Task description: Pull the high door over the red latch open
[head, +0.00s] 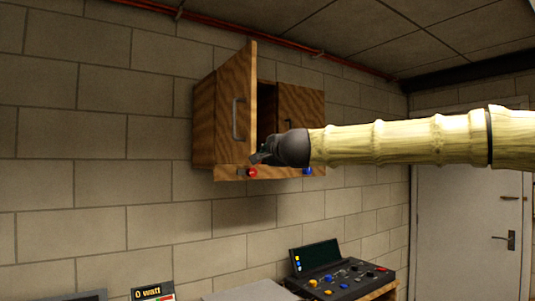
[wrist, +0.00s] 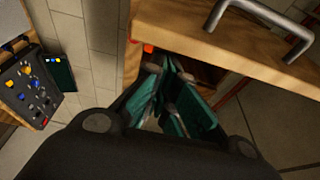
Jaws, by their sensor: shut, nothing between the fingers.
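A wooden wall cabinet (head: 204,125) has two doors. The left door (head: 237,75), over the red latch (head: 252,173), stands swung out from the cabinet, with a dark gap beside it. Its metal handle (head: 236,118) is on the outer face; a metal handle also shows in the wrist view (wrist: 262,12). The red latch appears at upper centre of the wrist view (wrist: 148,48). My gripper (head: 260,157) is at the lower free edge of this door, not on the handle. Its teal fingers (wrist: 178,88) are shut and empty. Contact with the door cannot be told.
The right door (head: 302,110) stands over a blue latch (head: 308,171) and looks closed. Below is a control panel (head: 343,282) with coloured buttons and a screen. A grey room door (head: 465,230) is at right. The wall left of the cabinet is clear.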

